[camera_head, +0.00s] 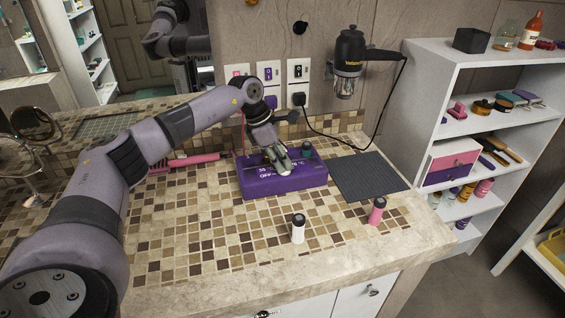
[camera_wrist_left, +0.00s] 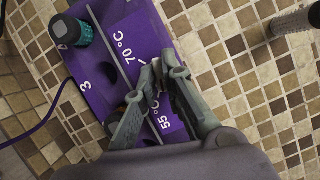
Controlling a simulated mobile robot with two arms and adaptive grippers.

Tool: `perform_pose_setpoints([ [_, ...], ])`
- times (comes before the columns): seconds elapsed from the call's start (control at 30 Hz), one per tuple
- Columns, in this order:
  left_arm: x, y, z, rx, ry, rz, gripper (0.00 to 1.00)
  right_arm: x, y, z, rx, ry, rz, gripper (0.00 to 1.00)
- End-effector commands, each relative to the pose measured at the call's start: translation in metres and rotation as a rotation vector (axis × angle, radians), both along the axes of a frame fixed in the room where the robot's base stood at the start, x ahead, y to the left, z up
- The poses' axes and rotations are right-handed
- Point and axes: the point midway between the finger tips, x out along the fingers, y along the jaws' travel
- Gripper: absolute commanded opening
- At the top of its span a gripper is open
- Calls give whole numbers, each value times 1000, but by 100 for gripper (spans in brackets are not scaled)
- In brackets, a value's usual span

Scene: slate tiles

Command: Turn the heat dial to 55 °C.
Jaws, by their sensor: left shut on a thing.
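A purple heater box (camera_head: 262,185) stands on the tiled counter, with white OFF, 55 and °C markings on its front part. In the left wrist view, the box (camera_wrist_left: 118,12) shows the labels 55 °C, 70 °C and 3. My left gripper (camera_head: 281,166) comes down onto the top of the box, beside these labels. In the left wrist view, its fingers (camera_wrist_left: 146,98) are closed around the dial's place. The fingers hide the dial, so I cannot tell where its pointer stands. My right gripper is not in view.
A white roller (camera_head: 298,230) and a pink roller (camera_head: 376,212) stand in front. A dark mat (camera_head: 368,176) lies to the right. A pink-handled tool (camera_head: 190,159) lies to the left. A cable hangs behind.

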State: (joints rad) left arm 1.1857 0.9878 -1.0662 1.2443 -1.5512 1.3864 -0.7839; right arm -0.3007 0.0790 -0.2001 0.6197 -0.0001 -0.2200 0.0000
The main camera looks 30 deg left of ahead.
Motion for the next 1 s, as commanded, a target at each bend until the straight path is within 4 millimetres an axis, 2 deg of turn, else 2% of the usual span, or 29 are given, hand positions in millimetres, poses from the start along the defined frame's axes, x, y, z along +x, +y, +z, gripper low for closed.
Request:
perform_pose_setpoints([
  [0.6, 3, -1, -2, -2, 4, -532, 0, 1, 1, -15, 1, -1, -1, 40],
  [1.0, 3, 0, -2, 1, 5, -690, 0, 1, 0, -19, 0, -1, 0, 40],
])
